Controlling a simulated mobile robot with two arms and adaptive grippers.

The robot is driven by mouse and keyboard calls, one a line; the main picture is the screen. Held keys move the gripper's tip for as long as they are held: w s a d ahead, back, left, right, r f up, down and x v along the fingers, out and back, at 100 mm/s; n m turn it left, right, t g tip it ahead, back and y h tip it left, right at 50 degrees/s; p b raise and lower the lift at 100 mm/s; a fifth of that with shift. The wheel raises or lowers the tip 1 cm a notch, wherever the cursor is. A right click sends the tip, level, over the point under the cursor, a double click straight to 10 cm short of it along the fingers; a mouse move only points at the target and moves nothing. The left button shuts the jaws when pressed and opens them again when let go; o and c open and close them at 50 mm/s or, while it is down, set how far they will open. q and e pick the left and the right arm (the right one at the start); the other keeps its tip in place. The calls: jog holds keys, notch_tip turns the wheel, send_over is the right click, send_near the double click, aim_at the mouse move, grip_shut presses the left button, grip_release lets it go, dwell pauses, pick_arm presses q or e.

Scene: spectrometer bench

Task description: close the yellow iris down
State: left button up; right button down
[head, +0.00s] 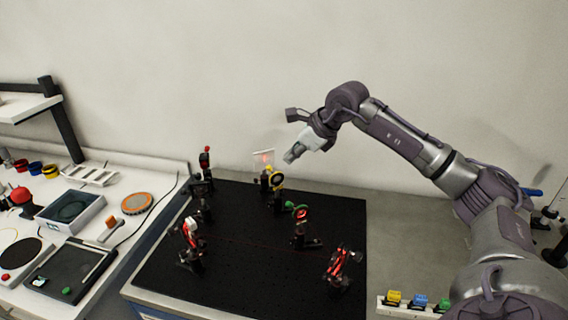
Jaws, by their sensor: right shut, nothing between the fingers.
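The yellow iris (277,180) is a small ring on a post near the back of the black breadboard (240,225). A yellow lever or tip shows at its top left. My right gripper (290,158) is shut and empty. In the picture it is just above and right of the yellow iris, apart from it. How far the iris opening is closed is too small to tell. My left gripper is not in view.
A clear plate with a red spot (264,158) is behind the iris. Yellow, blue and green blocks (419,302) sit at the front right.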

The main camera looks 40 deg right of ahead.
pick_arm(q)
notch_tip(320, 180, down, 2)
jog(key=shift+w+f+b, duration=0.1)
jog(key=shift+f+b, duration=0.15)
jog(key=shift+b, duration=0.55)
pick_arm(e)
jog(key=s+r, duration=0.3)
jog(key=r, duration=0.4)
jog(key=shift+s, duration=0.35)
jog(key=shift+s, duration=0.1)
